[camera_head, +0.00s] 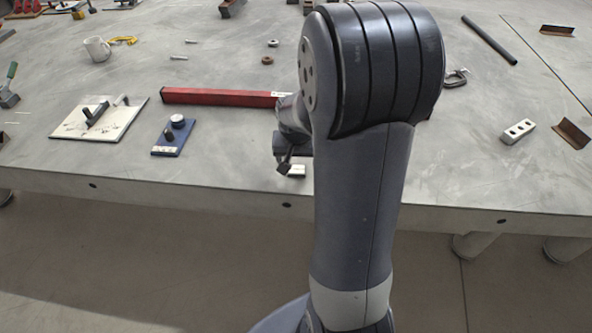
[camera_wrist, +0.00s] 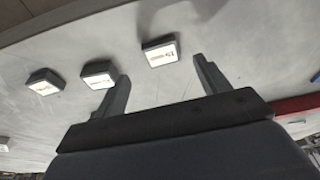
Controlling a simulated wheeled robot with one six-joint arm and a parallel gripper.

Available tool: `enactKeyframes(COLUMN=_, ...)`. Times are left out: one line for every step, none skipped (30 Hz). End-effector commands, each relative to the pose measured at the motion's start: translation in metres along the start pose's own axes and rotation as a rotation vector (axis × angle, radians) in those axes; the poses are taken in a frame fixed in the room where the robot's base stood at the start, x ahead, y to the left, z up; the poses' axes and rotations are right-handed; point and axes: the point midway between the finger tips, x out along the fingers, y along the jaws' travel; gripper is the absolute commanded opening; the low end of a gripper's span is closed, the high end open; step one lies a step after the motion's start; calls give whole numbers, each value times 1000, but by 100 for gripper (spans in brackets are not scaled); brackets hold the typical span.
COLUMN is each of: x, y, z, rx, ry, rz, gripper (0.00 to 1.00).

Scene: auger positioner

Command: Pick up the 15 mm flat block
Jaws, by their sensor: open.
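In the wrist view a small dark block with a white label (camera_wrist: 161,52) lies just beyond my gripper (camera_wrist: 162,68), in line with the gap between the fingers. Its label seems to start with "15", but the print is small. Two similar labelled blocks lie to its left, one by the left fingertip (camera_wrist: 98,76) and one farther left (camera_wrist: 43,82). My gripper is open with nothing between the fingers. In the head view my gripper (camera_head: 285,162) is low near the table's front edge, mostly hidden by my arm, with a pale-topped block (camera_head: 297,171) beside it.
A red bar (camera_head: 220,97) lies behind my gripper. A blue plate with a round knob (camera_head: 174,135) and a white plate with a black handle (camera_head: 98,118) lie to the left. A block with holes (camera_head: 517,131) lies on the right. The table's front edge (camera_head: 250,203) is close.

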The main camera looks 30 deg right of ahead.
Motion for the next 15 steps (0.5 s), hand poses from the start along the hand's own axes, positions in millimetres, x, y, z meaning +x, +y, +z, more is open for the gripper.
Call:
enactKeyframes(x=3, y=0, z=0, rx=0, ry=-1, rz=0, gripper=71)
enactKeyframes(x=5, y=0, z=0, rx=0, ry=-2, rz=1, gripper=71)
enactKeyframes(x=8, y=-1, z=0, rx=0, ry=-2, rz=1, gripper=71)
enactKeyframes(x=12, y=-1, z=0, rx=0, ry=-3, rz=1, gripper=71)
enactKeyframes(x=16, y=-1, z=1, rx=-1, ry=-4, rz=1, gripper=71)
enactKeyframes(x=21, y=-2, z=1, rx=-1, ry=-4, rz=1, gripper=71)
enactKeyframes(x=25, y=-2, z=1, rx=-1, ry=-4, rz=1, gripper=71)
enactKeyframes(x=29, y=-2, z=1, rx=-1, ry=-5, rz=1, gripper=71)
enactKeyframes(x=35, y=-3, z=0, rx=-1, ry=-4, rz=1, gripper=71)
enactKeyframes(x=38, y=-3, z=0, rx=-1, ry=-4, rz=1, gripper=71)
enactKeyframes(x=42, y=-3, z=0, rx=-1, ry=-4, rz=1, gripper=71)
enactKeyframes(x=45, y=-3, z=0, rx=-1, ry=-3, rz=1, gripper=71)
enactKeyframes(x=47, y=-3, z=0, rx=-1, ry=-2, rz=1, gripper=71)
enactKeyframes(x=49, y=-3, z=0, rx=0, ry=-2, rz=1, gripper=71)
enactKeyframes(x=51, y=-3, z=0, rx=0, ry=-2, rz=1, gripper=71)
